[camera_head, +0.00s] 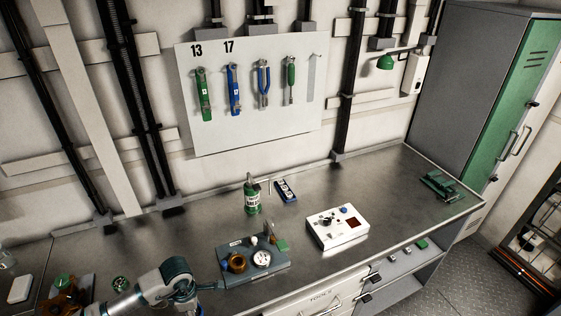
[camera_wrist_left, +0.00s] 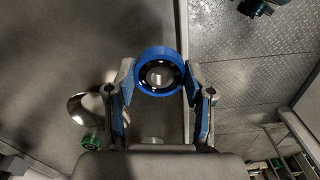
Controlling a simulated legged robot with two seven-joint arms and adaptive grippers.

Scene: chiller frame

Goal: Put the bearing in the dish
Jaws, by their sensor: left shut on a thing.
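The bearing (camera_wrist_left: 160,73), a blue ring with a black inside and a bright metal centre, is between the fingertips of my left gripper (camera_wrist_left: 161,90) in the left wrist view. The two fingers are shut on its sides. In the head view my left gripper (camera_head: 183,286) is low at the bench front, left of a grey tray; the bearing cannot be made out there. A shiny, pale round thing (camera_wrist_left: 90,106) left of the fingers in the wrist view may be the dish; I cannot tell for sure. My right gripper is not in view.
The grey tray (camera_head: 276,272) holds a brass ring (camera_head: 237,263) and a white round part (camera_head: 262,258). Behind it stand a green bottle (camera_head: 252,198) and a blue block (camera_head: 285,191). A white control box (camera_head: 337,227) is to the right. The bench's right part is mostly clear.

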